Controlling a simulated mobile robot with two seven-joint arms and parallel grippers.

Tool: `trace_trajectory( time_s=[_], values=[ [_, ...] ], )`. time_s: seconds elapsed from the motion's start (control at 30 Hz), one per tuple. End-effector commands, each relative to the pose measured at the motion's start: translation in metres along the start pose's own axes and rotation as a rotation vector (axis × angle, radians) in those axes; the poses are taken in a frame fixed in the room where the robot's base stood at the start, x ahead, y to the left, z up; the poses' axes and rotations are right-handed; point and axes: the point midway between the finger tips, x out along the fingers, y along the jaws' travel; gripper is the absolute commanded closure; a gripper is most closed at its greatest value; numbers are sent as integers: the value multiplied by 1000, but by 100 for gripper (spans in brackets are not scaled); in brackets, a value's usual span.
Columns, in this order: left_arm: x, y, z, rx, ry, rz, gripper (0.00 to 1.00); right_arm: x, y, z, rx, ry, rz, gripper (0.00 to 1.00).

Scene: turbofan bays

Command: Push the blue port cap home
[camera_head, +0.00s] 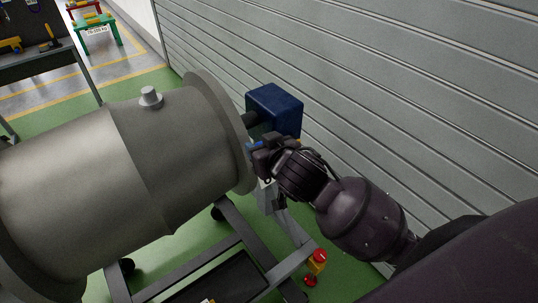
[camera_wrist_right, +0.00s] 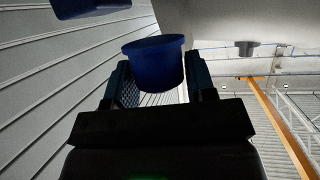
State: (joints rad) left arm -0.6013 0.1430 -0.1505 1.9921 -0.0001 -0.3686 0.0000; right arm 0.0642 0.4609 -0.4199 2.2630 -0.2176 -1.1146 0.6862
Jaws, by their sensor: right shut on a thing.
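The blue port cap (camera_wrist_right: 153,64) sits between the two fingers of my right gripper (camera_wrist_right: 158,82) in the right wrist view. A small blue part of the cap shows at the fingertips in the head view (camera_head: 254,146). My right gripper (camera_head: 263,150) is shut on the cap, beside the right end flange of the large grey engine casing (camera_head: 170,145). The gripper and flange hide the port, so I cannot tell whether the cap touches it or how deep it sits. My left gripper is not in view.
A dark blue box (camera_head: 275,107) stands just behind my right gripper, close to the flange. A grey shuttered wall (camera_head: 400,90) runs along the right. A red and yellow stop button (camera_head: 317,262) is low near the stand (camera_head: 235,255). A workbench (camera_head: 35,60) is far left.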

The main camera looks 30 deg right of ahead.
Motion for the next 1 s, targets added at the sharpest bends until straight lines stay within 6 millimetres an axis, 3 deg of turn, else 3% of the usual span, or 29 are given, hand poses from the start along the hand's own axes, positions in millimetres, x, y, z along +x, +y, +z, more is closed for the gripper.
trace_trajectory(
  time_s=[0.33, 0.67, 0.87, 1.0],
  values=[
    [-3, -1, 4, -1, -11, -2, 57, 14, -22, -88, 0, 5, -8, 72],
    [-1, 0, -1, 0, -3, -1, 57, 50, -42, -182, -1, 3, -9, 72],
    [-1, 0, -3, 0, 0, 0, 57, 79, -67, -242, -21, 0, -66, 72],
    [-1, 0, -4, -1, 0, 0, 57, 101, -96, -282, -60, -2, -165, 72]
  ],
)
